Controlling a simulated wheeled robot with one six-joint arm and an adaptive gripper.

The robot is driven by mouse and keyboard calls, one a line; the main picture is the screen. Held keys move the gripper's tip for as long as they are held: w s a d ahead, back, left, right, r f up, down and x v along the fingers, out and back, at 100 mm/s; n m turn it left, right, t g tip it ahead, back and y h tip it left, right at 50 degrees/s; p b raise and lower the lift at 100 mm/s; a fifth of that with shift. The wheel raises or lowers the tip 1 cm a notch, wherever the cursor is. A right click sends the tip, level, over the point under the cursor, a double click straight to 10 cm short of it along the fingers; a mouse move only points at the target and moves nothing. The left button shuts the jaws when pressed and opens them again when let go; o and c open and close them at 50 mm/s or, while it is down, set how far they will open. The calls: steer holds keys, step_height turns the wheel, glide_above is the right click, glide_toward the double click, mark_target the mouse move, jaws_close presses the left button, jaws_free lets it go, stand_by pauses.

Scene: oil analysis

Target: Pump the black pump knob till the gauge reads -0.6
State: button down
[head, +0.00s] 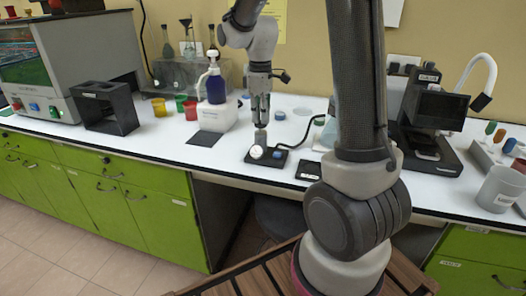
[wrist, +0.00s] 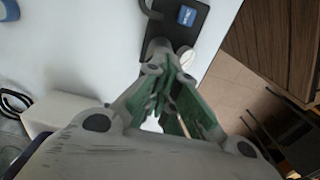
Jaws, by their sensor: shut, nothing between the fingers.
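The pump unit has a black base (head: 268,162) on the white bench near its front edge. A round white-faced gauge (head: 256,152) sits at its left front, with a blue part (head: 278,154) beside it. A short grey cylinder stands behind the gauge. My gripper (head: 261,121) points straight down, shut and empty, right above this cylinder. I cannot tell whether the tips touch it. The black pump knob is not clearly visible. The wrist view shows my gripper (wrist: 165,68) over the unit, with the blue part (wrist: 187,15) on the base. The gauge reading is too small to read.
A blue pump bottle (head: 216,88) on a white block and several coloured cups stand to the left. A black device (head: 432,115) stands at the right, near a grey beaker (head: 498,188). A black square (head: 308,170) lies right of the unit. A cable runs behind the base.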

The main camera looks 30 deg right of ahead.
steer(key=shift+f, duration=0.5)
steer(key=shift+r, duration=2.1)
steer(key=shift+f, duration=0.15)
